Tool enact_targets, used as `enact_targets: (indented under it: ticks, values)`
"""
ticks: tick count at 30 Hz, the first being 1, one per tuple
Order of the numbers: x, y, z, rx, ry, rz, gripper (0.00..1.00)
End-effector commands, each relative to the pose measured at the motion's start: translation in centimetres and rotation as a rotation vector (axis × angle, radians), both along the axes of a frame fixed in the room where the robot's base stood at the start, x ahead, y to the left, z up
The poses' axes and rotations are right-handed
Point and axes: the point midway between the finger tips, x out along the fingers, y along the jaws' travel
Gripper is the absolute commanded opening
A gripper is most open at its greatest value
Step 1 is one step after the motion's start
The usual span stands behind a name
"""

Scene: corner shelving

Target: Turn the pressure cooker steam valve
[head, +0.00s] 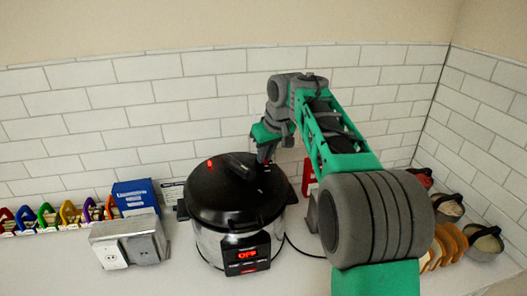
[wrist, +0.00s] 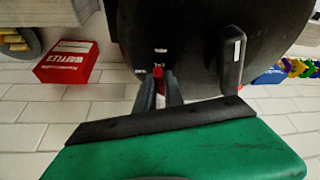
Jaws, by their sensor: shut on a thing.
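The pressure cooker (head: 238,240) stands on the counter with its black lid (head: 222,195) on and "OFF" lit on its front panel. A raised dark handle lies across the lid, and it also shows in the wrist view (wrist: 231,60). My gripper (head: 264,158) reaches down to the back right of the lid. In the wrist view, my gripper's dark fingers (wrist: 160,85) are close together around the small red steam valve (wrist: 158,70) near the lid's edge. The fingers hide much of the valve, so its turn angle cannot be told.
A grey outlet box (head: 125,243) and a blue box (head: 136,196) stand left of the cooker. Colourful small items line the wall. Bread slices (head: 448,243) and baskets (head: 484,243) are at the right. A tiled wall closes off the back.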

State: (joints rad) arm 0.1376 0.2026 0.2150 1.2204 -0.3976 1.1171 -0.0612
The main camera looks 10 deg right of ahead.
Motion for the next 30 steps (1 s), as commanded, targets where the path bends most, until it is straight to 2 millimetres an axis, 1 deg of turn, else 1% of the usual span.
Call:
enact_targets:
  ticks: [1, 12, 15, 21, 30]
  values:
    - [0.1, -0.2, 0.6, 0.001, 0.0, 0.03, 0.0]
    - [0.7, -1.2, 0.1, 0.002, -0.002, 0.342, 0.0]
    - [0.8, -1.3, 0.1, 0.002, -0.003, 0.4, 0.0]
    - [0.9, -1.4, 0.1, 0.002, -0.004, 0.478, 0.0]
    - [1.1, -1.5, 0.1, 0.003, -0.004, 0.55, 0.0]
